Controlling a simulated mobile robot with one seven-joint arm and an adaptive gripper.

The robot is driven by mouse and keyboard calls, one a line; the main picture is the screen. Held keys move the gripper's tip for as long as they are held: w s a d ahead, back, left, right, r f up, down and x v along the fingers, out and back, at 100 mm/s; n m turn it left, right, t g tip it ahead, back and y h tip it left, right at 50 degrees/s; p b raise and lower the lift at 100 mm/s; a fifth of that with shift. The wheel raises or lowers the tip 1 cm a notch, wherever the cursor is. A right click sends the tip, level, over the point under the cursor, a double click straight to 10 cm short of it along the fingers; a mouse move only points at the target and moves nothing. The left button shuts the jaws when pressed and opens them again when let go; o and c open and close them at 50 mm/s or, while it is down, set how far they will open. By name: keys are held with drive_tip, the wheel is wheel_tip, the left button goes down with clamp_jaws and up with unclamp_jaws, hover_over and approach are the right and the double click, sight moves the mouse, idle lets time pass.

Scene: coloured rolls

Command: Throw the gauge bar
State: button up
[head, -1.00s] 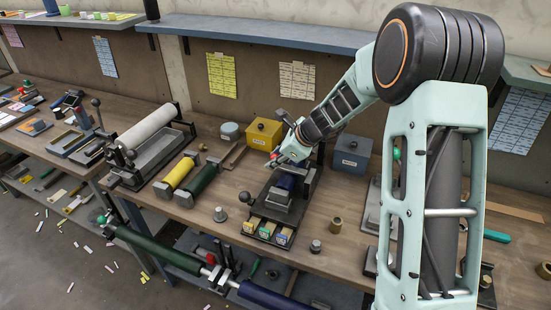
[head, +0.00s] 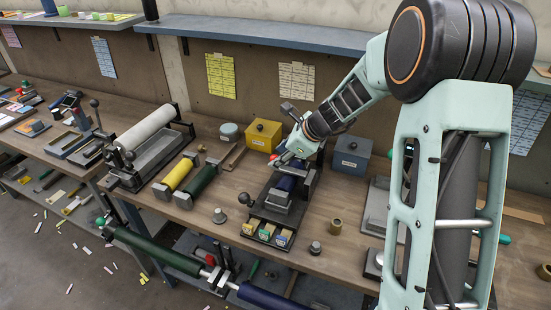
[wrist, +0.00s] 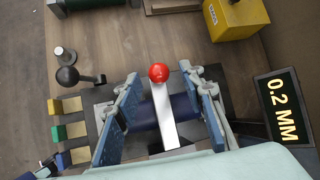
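The bar I take as the gauge bar is a flat silver lever (wrist: 165,122) with a red ball knob (wrist: 158,73) in the wrist view. It lies across a dark blue roll (wrist: 146,114) in a grey stand. The stand (head: 270,218) is on the bench in the head view, and the red knob (head: 273,159) shows there small beside my fingers. My gripper (wrist: 162,92) is open, with blue-padded fingers on either side of the bar. Gaps show between the bar and both fingers. In the head view my gripper (head: 283,160) is over the stand's far end.
A display reading 0.2 MM (wrist: 284,108) stands at the right in the wrist view. A black ball handle (wrist: 68,77) and coloured blocks (wrist: 77,130) are at the left. A yellow box (head: 263,135) and a blue-grey box (head: 351,153) stand behind. Yellow and green rolls lie left.

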drive_tip(key=v, duration=0.8)
drive_tip(key=shift+s+r, duration=0.15)
drive_tip(key=shift+r, duration=0.1)
drive_tip(key=shift+d, duration=0.15)
